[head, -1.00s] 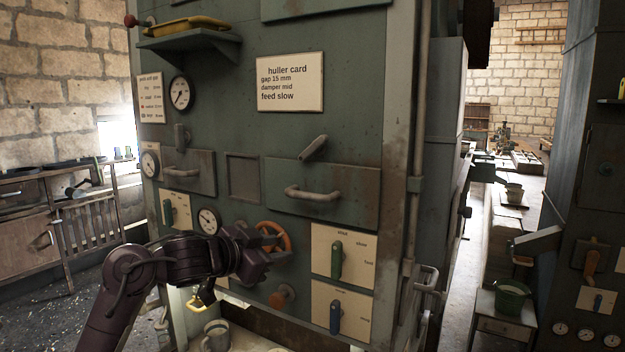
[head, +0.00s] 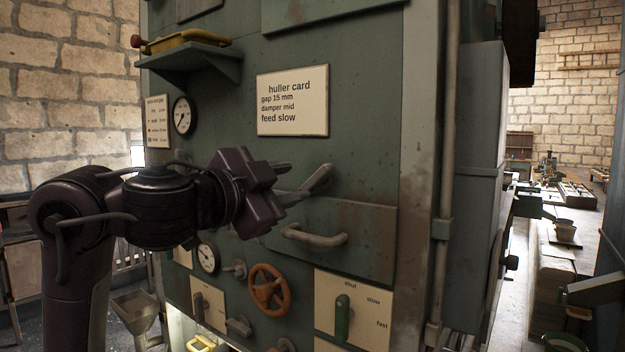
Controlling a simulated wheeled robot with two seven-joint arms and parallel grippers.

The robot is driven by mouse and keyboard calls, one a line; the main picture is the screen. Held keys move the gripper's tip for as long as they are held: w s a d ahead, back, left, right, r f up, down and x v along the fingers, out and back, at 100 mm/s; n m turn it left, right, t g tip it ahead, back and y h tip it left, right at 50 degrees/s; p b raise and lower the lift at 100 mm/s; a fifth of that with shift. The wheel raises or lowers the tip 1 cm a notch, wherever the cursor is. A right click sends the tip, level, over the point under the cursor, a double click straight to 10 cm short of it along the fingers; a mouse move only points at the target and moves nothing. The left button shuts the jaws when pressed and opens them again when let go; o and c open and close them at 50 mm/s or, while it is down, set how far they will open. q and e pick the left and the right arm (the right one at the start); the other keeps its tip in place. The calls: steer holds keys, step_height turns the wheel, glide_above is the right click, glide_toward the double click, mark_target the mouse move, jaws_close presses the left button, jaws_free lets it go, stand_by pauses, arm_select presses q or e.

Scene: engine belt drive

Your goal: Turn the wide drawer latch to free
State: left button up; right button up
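The wide drawer (head: 365,230) is shut in the green machine front, with a grey bar handle (head: 314,236). Its latch (head: 318,178) is a grey lever just above the drawer's top edge, slanting from upper right to lower left. My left gripper (head: 290,184) comes in from the left, at the latch's lower-left end. Its fingertips look spread apart, one higher and one lower. I cannot tell whether they touch the latch. My gripper body hides the area left of the latch. My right gripper is out of view.
A huller card (head: 292,101) is fixed above the latch. A shelf with a yellow-handled tool (head: 185,41) juts out at upper left. Below are an orange handwheel (head: 268,290), a gauge (head: 207,258) and a green lever (head: 342,318). A vertical pipe (head: 443,180) runs at the right.

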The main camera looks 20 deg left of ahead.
mark_target(313, 180)
arm_select(q)
steer(key=x, duration=0.3)
steer(key=shift+w+d+f, duration=0.1)
steer(key=shift+w+d, duration=0.15)
steer(key=x, duration=0.2)
steer(key=shift+w+p, duration=0.35)
steer(key=shift+w, duration=0.1)
steer(key=shift+c, duration=0.5)
steer(key=shift+f, duration=0.1)
jaws_close()
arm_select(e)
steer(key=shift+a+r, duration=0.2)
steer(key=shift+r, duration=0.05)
